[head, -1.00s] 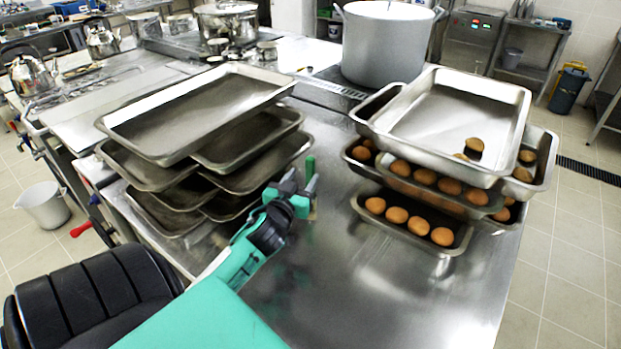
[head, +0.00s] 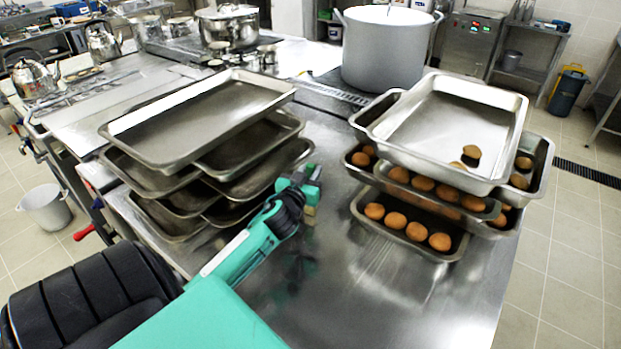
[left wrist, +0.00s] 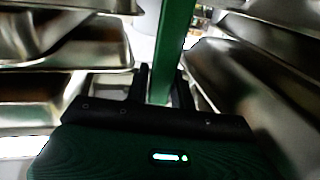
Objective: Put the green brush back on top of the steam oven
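The green brush shows in the left wrist view as a long green handle (left wrist: 175,45) running up between the two dark fingers of my left gripper (left wrist: 160,88), filling the gap between them. In the head view my left gripper (head: 300,187) is over the steel counter, just right of the left tray stack. Only a small green part and a tan patch of the brush show there, at the gripper's tip; the rest is hidden or too small to tell. I cannot make out for certain which appliance is the steam oven. My right gripper is not in view.
A stack of empty steel trays (head: 200,125) stands close left of my gripper. Another tray stack (head: 515,110) with brown round items stands at right. A large stockpot (head: 388,50) is behind. The steel counter (head: 330,290) is clear in front.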

